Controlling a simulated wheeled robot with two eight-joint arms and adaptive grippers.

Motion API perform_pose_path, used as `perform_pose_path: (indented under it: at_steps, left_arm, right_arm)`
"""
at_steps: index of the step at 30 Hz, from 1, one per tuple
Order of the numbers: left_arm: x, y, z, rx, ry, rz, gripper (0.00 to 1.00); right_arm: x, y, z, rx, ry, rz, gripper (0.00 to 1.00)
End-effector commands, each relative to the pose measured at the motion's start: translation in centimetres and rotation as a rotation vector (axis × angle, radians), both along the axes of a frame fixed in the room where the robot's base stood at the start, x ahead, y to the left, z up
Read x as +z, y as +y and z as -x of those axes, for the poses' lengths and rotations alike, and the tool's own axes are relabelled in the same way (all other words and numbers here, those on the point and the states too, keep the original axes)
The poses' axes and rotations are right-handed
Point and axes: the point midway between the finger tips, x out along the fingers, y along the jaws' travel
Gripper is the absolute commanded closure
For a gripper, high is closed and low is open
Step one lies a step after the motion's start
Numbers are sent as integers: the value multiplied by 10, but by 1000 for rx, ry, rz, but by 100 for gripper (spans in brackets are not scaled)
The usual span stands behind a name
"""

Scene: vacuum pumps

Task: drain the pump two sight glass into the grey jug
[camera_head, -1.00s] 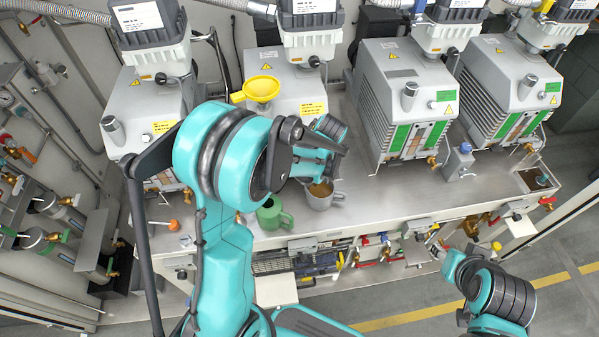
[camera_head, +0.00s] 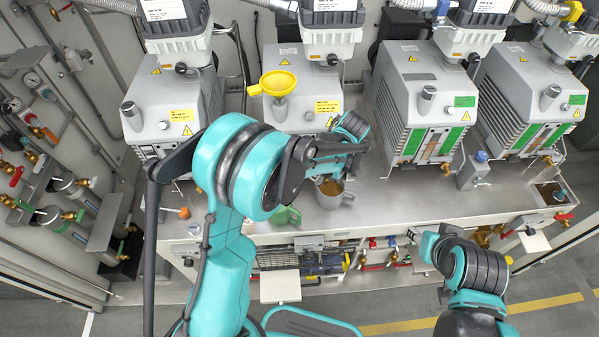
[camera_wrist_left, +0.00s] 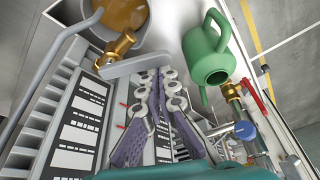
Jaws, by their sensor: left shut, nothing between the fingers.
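Pump two (camera_head: 309,110) is the second pump from the left, with a yellow funnel (camera_head: 279,83) on top. Its sight glass is hidden behind my left arm in the head view. The grey jug (camera_head: 329,202) stands on the bench in front of it. Amber liquid (camera_wrist_left: 125,13) shows in the jug in the left wrist view, with a brass valve (camera_wrist_left: 118,47) close by. My left gripper (camera_head: 340,152) is shut and empty, above and behind the jug. Its fingers (camera_wrist_left: 152,105) point toward the bench. My right arm's end (camera_head: 430,246) is low at right; its fingers are unclear.
A green jug (camera_head: 287,217) stands left of the grey jug, partly covered by my left arm. It also shows in the left wrist view (camera_wrist_left: 208,62). Other pumps (camera_head: 422,105) stand on both sides. The bench (camera_head: 400,205) is clear right of the grey jug.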

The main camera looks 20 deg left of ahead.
Motion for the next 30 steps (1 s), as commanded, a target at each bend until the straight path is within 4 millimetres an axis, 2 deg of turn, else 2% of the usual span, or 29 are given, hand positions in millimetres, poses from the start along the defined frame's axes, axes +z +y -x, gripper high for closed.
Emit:
perform_pose_path:
  at_steps: [9, 30]
  left_arm:
    - [-1, -14, 2, -7, 2, 3, 100]
    - [0, -17, 3, -6, 0, 2, 100]
  right_arm:
    - [-1, 0, 0, 0, 0, 0, 60]
    - [-2, 0, 0, 0, 0, 0, 60]
